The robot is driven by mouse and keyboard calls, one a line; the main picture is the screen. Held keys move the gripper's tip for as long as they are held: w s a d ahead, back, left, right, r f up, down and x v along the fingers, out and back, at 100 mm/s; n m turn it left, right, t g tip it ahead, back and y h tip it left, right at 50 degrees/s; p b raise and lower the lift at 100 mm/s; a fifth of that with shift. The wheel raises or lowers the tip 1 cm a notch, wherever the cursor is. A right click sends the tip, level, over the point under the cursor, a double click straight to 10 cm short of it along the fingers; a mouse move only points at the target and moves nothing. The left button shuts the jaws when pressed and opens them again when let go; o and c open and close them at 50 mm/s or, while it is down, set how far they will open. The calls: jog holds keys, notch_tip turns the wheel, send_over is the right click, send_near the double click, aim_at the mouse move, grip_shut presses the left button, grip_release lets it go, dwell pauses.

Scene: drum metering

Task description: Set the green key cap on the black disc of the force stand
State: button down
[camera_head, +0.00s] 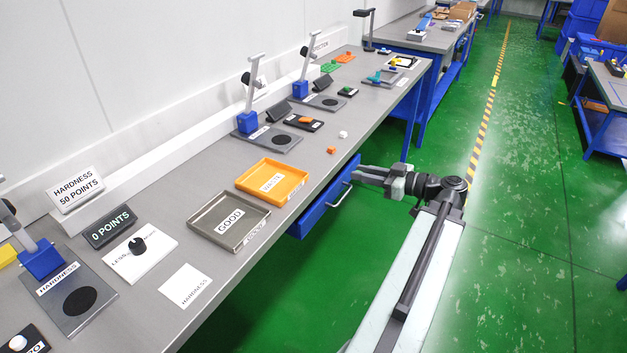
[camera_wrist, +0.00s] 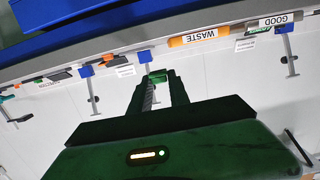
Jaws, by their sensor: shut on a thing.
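My gripper (camera_head: 360,174) is stretched out beyond the table's front edge, beside the blue drawer. In the wrist view its fingers (camera_wrist: 159,76) are closed on a small green key cap (camera_wrist: 160,79), held at the fingertips. I cannot make out the cap in the head view. Two stands with blue blocks and grey levers stand farther along the table: one has a black disc (camera_head: 282,140) on its grey base plate, the other a black disc (camera_head: 329,101) behind it. Their labels are too small to read. The nearest black disc (camera_head: 80,301) belongs to the stand labelled HARDNESS.
An orange WASTE tray (camera_head: 247,180) and a grey GOOD tray (camera_head: 199,223) sit along the near table edge. The blue drawer (camera_head: 318,205) sticks out below. A white cap (camera_head: 343,134) and an orange cap (camera_head: 331,150) lie loose.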

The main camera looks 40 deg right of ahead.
jog(key=b, duration=0.1)
send_over(319, 169)
jog(key=s, duration=0.3)
jog(key=shift+w+d+f, duration=0.1)
jog(key=shift+w+f, duration=0.15)
jog(key=shift+f, duration=0.25)
jog(key=shift+w+f, duration=0.15)
jog(key=shift+w, duration=1.1)
notch_tip(319, 169, down, 4)
jog(key=b, duration=0.4)
jog(key=c, duration=1.2)
grip_release()
jog(key=shift+r, duration=0.3)
jog(key=shift+c, duration=0.2)
jog(key=shift+s, duration=0.15)
jog(key=p+v, duration=0.1)
jog(key=v, duration=0.6)
jog(key=shift+s, duration=0.25)
